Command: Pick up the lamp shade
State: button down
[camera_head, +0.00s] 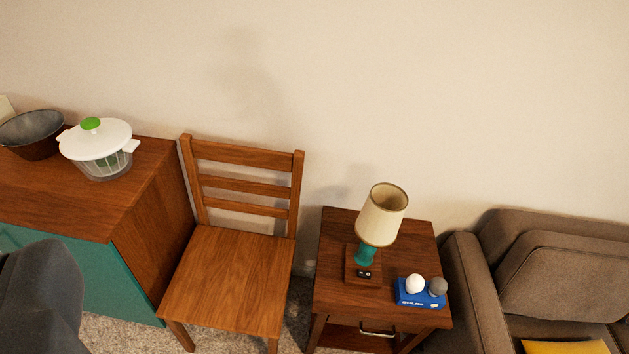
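The lamp shade (382,215) is cream with a darker rim and an open top. It sits on a lamp with a teal stem (365,256) and a square wooden base (356,268). The lamp stands on a small wooden side table (420,237) right of centre, in front of the wall. My gripper's fingers do not show in this view. A dark grey rounded shape at the lower left edge may be part of my arm.
A blue box (412,299) with a white ball and a grey ball is right of the lamp. A wooden chair (236,262) stands left of the table. A brown sofa (560,270) is at right. A cabinet (145,195) holds a salad spinner (97,148) and a bowl (32,130).

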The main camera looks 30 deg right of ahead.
aim_at(379, 223)
jog(key=k, duration=0.6)
jog(key=z, duration=0.5)
jog(key=i, duration=0.7)
jog(key=z, duration=0.45)
jog(key=i, duration=1.1)
jog(key=u, duration=0.35)
